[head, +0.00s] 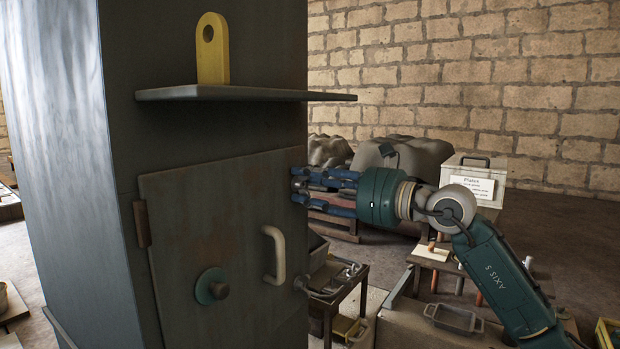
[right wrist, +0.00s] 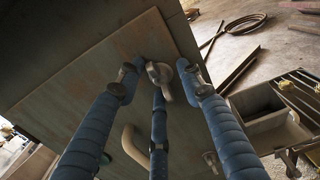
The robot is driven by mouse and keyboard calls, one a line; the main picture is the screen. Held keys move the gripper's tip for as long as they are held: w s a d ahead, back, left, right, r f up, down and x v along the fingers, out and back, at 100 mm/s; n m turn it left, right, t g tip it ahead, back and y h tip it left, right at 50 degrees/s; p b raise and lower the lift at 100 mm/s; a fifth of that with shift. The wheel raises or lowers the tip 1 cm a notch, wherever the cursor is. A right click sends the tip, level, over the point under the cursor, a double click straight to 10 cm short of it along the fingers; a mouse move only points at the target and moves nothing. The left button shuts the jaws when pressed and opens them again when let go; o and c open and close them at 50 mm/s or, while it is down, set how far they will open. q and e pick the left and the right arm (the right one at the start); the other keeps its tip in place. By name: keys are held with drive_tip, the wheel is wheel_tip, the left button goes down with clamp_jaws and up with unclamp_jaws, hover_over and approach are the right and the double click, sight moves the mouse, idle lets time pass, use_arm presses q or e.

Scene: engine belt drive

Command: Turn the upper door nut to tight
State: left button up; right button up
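The grey metal cabinet door (head: 225,240) is closed. It carries a pale curved handle (head: 275,256), which also shows in the right wrist view (right wrist: 134,146). The upper door nut (head: 298,184) is at the door's upper right edge. In the right wrist view this nut (right wrist: 158,73) shows pale metal lobes between my fingertips. My right gripper (head: 300,186) has its blue fingers around the nut, pointing at the door. I cannot tell whether they press on it. A lower nut (right wrist: 211,160) shows at the door edge. My left gripper is not in view.
A round green knob (head: 212,286) sticks out of the door. A shelf (head: 225,94) with a yellow bracket (head: 212,50) juts out above it. A small dark table (head: 340,293) with metal parts stands right of the cabinet, below my right arm.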

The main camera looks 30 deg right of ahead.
clamp_jaws()
idle(0.3)
drive_tip(key=shift+m, duration=0.4)
drive_tip(key=m+b, duration=0.1)
drive_tip(key=m, duration=0.3)
drive_tip(key=shift+d, duration=0.1)
drive_tip(key=m, duration=0.9)
drive_tip(key=shift+m+b, duration=0.35)
drive_tip(key=shift+m, duration=0.05)
drive_tip(key=shift+f+m, duration=0.2)
drive_tip(key=shift+m, duration=1.3)
drive_tip(key=shift+f, duration=0.1)
